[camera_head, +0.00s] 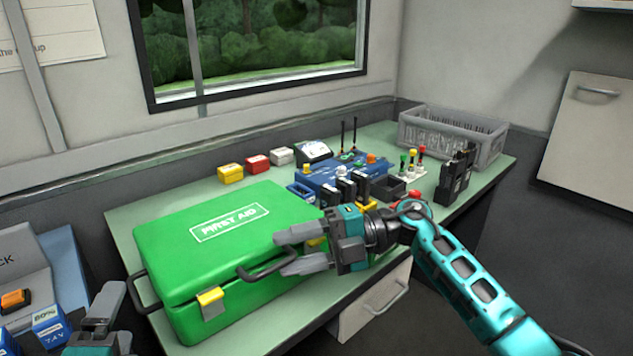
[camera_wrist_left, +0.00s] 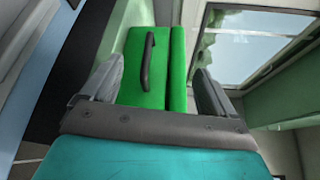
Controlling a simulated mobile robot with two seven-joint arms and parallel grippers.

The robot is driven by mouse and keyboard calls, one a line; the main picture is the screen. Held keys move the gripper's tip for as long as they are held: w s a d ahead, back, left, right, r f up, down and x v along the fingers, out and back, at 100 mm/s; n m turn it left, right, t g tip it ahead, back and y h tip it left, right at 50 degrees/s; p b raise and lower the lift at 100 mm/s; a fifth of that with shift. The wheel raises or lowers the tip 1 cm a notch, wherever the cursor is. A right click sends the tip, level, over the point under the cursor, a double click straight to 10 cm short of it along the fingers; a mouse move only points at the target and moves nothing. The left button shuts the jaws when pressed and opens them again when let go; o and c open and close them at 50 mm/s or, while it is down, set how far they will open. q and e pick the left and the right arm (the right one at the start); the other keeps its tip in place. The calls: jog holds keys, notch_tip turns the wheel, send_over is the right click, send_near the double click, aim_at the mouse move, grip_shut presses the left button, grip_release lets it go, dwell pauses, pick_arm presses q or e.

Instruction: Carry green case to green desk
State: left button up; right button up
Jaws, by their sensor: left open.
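The green first aid case (camera_head: 190,247) lies on the left part of the green desk (camera_head: 410,133), its white label facing up. It has a black front handle (camera_head: 262,268), a black side handle (camera_head: 135,292) and a yellow latch. My right gripper (camera_head: 292,251) is at the front handle with its fingers apart; a firm hold does not show. My left gripper (camera_head: 100,322) is open, just left of the case and near its side handle. In the left wrist view the case (camera_wrist_left: 140,85) and its side handle (camera_wrist_left: 148,62) appear beyond the open, empty fingers.
A grey crate (camera_head: 490,150) stands at the desk's far right. Blue equipment (camera_head: 340,172), black radios (camera_head: 455,180) and small yellow, red and white boxes (camera_head: 256,163) stand behind the case. A blue-and-white surface with small boxes (camera_head: 48,325) is at the left. A window is behind.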

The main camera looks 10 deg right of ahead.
pick_arm(q)
jog(key=shift+s+d+r, duration=0.1)
jog(key=shift+s+d, duration=0.05)
jog(key=shift+s, duration=0.85)
jog(key=shift+s+d+r, duration=0.1)
jog(key=shift+s, duration=0.85)
pick_arm(e)
jog(key=shift+r, duration=0.15)
jog(key=o, duration=0.9)
jog(key=w+d+r, duration=0.1)
jog(key=d, duration=1.1)
